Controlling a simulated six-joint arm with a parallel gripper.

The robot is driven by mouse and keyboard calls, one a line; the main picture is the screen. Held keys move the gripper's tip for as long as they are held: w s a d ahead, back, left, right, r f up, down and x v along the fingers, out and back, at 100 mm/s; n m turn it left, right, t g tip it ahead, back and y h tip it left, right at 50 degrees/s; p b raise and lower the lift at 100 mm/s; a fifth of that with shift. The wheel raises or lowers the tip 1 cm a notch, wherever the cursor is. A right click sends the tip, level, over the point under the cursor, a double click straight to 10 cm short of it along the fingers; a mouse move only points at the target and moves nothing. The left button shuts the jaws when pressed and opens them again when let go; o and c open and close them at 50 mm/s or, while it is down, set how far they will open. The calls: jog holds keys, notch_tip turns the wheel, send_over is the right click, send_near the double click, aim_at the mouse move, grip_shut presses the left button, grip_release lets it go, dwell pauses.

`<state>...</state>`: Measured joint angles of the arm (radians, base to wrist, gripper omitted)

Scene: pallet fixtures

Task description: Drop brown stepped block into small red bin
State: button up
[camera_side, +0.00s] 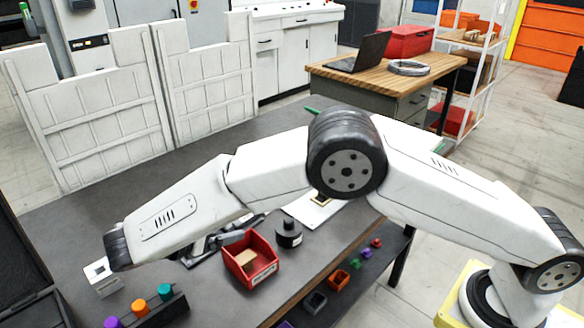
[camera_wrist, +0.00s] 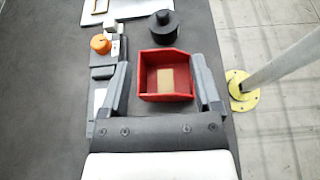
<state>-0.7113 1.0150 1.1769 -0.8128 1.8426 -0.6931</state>
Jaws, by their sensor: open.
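The small red bin (camera_side: 262,275) stands on the dark table in the side view, and its red wall (camera_wrist: 167,98) shows in the wrist view. A tan-brown block (camera_wrist: 166,78) lies inside the bin on its floor; it also shows in the side view (camera_side: 245,258). Its steps are too small to make out. My gripper (camera_wrist: 161,66) is open, with one finger to the left and one to the right of the bin in the wrist view, and nothing held between them. In the side view my gripper (camera_side: 222,240) is beside the bin, partly hidden by my arm.
A black cylindrical piece (camera_side: 288,234) stands just behind the bin. A rack (camera_side: 150,312) with purple, orange and green knobs is at the front left, near a white square piece (camera_side: 100,274). A laptop (camera_side: 360,52) sits on a wooden bench behind.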

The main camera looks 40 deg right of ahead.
jog(key=shift+a+r, duration=0.25)
jog(key=shift+a, duration=0.45)
jog(key=s+d+f+m+g+y, duration=0.25)
jog(key=d+m+y, duration=0.35)
jog(key=d, duration=0.7)
jog(key=s+d+m+t+y, duration=0.5)
jog(key=s+d+m+y, duration=0.2)
jog(key=s+d+m, duration=0.3)
jog(key=s+m, duration=0.2)
jog(key=s, duration=0.1)
jog(key=shift+s+f, duration=0.15)
jog(key=shift+f, duration=0.15)
